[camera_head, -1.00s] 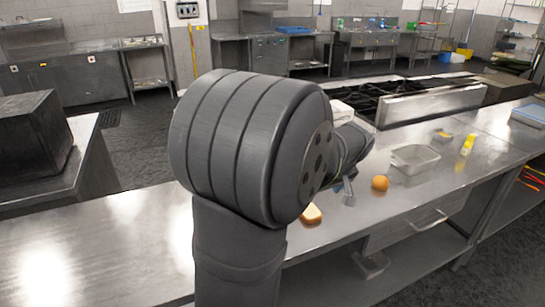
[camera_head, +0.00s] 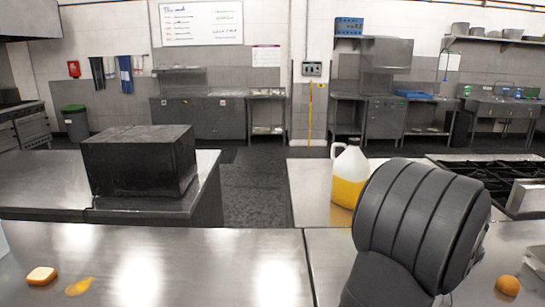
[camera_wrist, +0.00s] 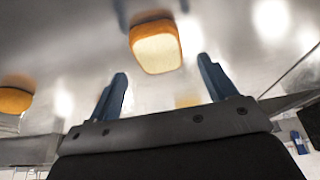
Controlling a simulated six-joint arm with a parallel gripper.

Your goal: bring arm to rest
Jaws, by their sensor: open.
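My gripper (camera_wrist: 162,70) shows in the wrist view with its two blue fingers wide apart and nothing between them. A slice of bread (camera_wrist: 157,47) with a brown crust lies on the shiny steel counter (camera_wrist: 60,50) beyond the fingertips, apart from them. A rounded orange-brown thing (camera_wrist: 15,96) shows at the left edge. In the head view my thick grey arm link fills the lower right, and my gripper is hidden there.
A slice of bread (camera_head: 41,276) and a flat yellow-orange piece (camera_head: 80,287) lie at left. A jug of yellow liquid (camera_head: 348,178) stands behind my arm. A dark box (camera_head: 140,165) stands on another counter. A stove (camera_head: 490,180) is at right. The counter's middle is clear.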

